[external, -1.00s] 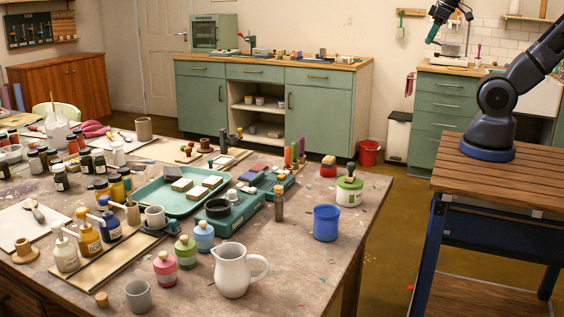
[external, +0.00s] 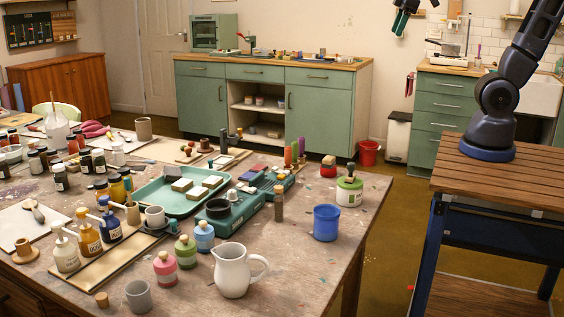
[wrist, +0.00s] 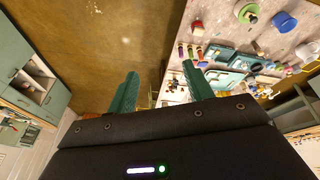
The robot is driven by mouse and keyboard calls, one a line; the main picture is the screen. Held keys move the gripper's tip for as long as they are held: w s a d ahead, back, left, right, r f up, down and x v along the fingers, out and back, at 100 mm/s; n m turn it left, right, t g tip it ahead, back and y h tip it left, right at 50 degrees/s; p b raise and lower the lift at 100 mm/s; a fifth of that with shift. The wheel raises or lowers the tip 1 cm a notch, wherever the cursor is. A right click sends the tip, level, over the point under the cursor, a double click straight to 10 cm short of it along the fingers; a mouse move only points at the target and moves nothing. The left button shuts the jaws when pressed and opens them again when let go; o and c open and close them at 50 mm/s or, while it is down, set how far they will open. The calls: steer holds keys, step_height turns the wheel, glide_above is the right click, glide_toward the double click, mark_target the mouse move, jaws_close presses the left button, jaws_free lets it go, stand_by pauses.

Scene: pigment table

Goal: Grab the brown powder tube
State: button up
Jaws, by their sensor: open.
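The brown powder tube (external: 279,204) is a slim upright tube with brown contents. It stands on the paint-spotted table, just right of the green-teal box and left of the blue cup. In the wrist view a small brownish shape (wrist: 258,47) between the box and the blue cup looks like it. My gripper (external: 401,27) shows at the top edge of the external view, high up and well away from the tube. In the wrist view its two green fingers (wrist: 162,78) are spread apart with nothing between them.
The blue cup (external: 326,223), white jug (external: 231,272), green-labelled jar (external: 349,191) and teal box (external: 236,215) stand around the tube. Coloured tubes (external: 295,152) stand behind it. Bare tabletop (external: 295,250) lies in front. My arm's base stands on a wooden-topped bench (external: 500,175).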

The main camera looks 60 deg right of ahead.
steer(key=w+a+f+n+g, duration=0.15)
steer(key=w+a+n, duration=0.35)
steer(key=w+a, duration=0.7)
steer(key=n+g, duration=0.2)
steer(key=n, duration=1.1)
glide_above(279, 187)
steer(key=f, duration=1.9)
steer(key=w+f, duration=0.1)
steer(key=f, duration=0.8)
steer(key=shift+a+f, duration=0.1)
steer(key=shift+f, duration=0.05)
steer(key=shift+s+a+f, duration=0.15)
steer(key=shift+a+f, duration=0.15)
steer(key=shift+f, duration=0.2)
step_height(279, 187, down, 5)
steer(key=shift+f, duration=0.15)
steer(key=shift+s+d+f, duration=0.1)
steer(key=shift+d+f, duration=0.05)
steer(key=shift+f, duration=0.7)
steer(key=shift+s+d+f, duration=0.1)
steer(key=shift+f, duration=0.75)
steer(key=shift+s+d+f, duration=0.1)
steer(key=shift+d+f, duration=0.05)
steer(key=shift+f, duration=0.7)
steer(key=c, duration=1.1)
